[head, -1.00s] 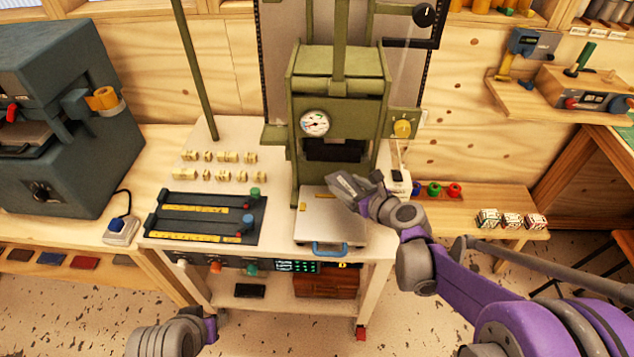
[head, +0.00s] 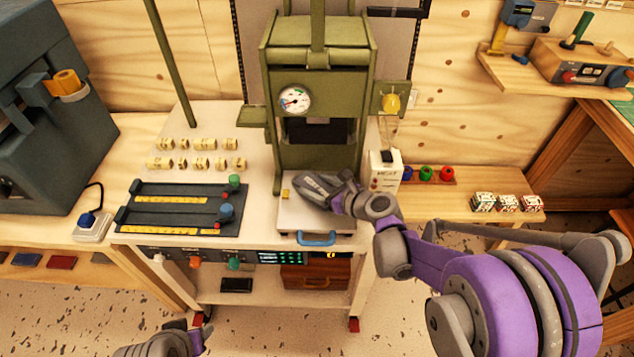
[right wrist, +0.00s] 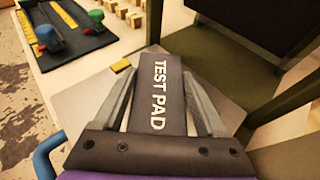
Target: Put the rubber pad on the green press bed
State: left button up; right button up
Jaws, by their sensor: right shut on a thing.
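The rubber pad (right wrist: 160,90) is a dark slab lettered TEST PAD in the right wrist view. It lies between the fingers of my right gripper (right wrist: 160,103), which is shut on it. In the head view my right gripper (head: 305,184) is over the bed (head: 305,222), a pale metal plate with a blue handle at the front of the green press (head: 318,65). The pad cannot be made out clearly there. Whether it touches the plate I cannot tell. Part of my left arm shows at the bottom edge, its fingers unclear.
A small yellow block (head: 286,194) sits at the plate's left edge. A black fixture (head: 180,209) with green and blue knobs lies to the left, with several tan pieces behind it. A white box (head: 385,172) stands right of the press. Green posts flank the opening.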

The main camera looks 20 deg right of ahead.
jog(key=shift+f, duration=0.3)
dwell(0.4)
jog(key=o, duration=1.5)
jog(key=v, duration=1.1)
